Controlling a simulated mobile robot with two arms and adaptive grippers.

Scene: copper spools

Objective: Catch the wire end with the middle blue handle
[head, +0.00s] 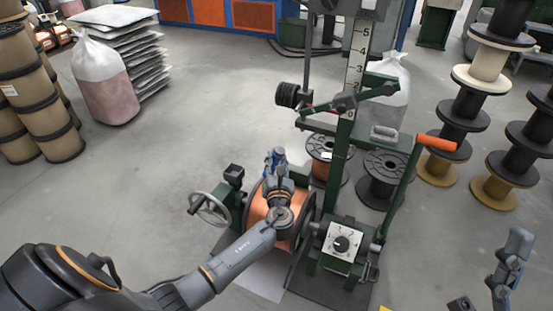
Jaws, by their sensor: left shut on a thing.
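My left arm reaches in from the lower left, and its gripper (276,172) is over the front of the machine, above a copper-wound spool (258,207). The gripper is shut on a small blue part, which looks like the blue handle (275,156); the fingers and wrist hide much of it. I cannot make out the wire end. Part of my right arm (513,262) shows at the lower right, away from the machine; whether its gripper is open or shut is not clear.
A handwheel (210,207) is left of the spool, and a dial box (343,242) is right of it. An orange-gripped lever (435,142) sticks out at right. Two spools (386,175) (322,166) stand behind. Stacked spools (478,80) stand farther right.

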